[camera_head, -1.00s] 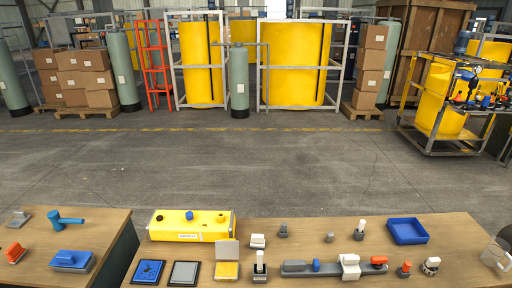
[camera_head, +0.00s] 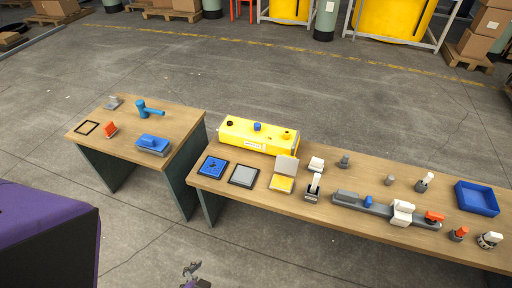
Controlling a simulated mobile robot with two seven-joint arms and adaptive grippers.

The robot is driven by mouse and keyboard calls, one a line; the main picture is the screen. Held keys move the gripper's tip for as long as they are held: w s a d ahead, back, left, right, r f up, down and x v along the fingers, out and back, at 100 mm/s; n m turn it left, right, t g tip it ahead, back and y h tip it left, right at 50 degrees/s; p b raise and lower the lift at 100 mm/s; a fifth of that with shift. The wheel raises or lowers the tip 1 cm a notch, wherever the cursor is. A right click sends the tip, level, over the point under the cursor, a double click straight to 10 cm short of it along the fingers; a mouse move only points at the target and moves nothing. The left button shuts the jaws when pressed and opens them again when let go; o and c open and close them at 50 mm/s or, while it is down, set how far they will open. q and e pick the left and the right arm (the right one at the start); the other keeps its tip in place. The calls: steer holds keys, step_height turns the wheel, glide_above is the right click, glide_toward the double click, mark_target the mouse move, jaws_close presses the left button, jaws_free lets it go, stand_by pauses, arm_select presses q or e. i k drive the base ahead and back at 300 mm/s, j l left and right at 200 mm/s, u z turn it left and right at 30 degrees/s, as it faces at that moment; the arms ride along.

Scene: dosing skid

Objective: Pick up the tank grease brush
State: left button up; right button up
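No label marks the tank grease brush, and I cannot tell for sure which item it is. Brush-like items on the left table are a blue-topped block with a grey base (camera_head: 152,145), an orange-topped one (camera_head: 109,130) and a small grey one (camera_head: 114,102). On the right table, a white-handled item (camera_head: 314,184) stands upright in a dark base. A gripper, seemingly my left (camera_head: 191,270), shows small at the bottom edge, below and apart from both tables. Its fingers are too small to read. My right gripper is out of view.
The left table (camera_head: 180,119) also bears a blue hammer-shaped item (camera_head: 148,109) and a black square frame (camera_head: 86,128). The right table (camera_head: 235,200) holds a yellow box (camera_head: 258,136), pads, a grey rail (camera_head: 376,208) and a blue tray (camera_head: 478,198). A floor gap separates the tables.

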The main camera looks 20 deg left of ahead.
mark_target(317, 177)
steer(key=i+j+z, duration=0.15)
steer(key=j, duration=0.3)
steer(key=i+j+z, duration=0.2)
steer(key=j, duration=0.25)
steer(key=i+j+z, duration=0.15)
steer(key=j, duration=0.3)
steer(key=j+z, duration=0.15)
steer(key=j, duration=0.35)
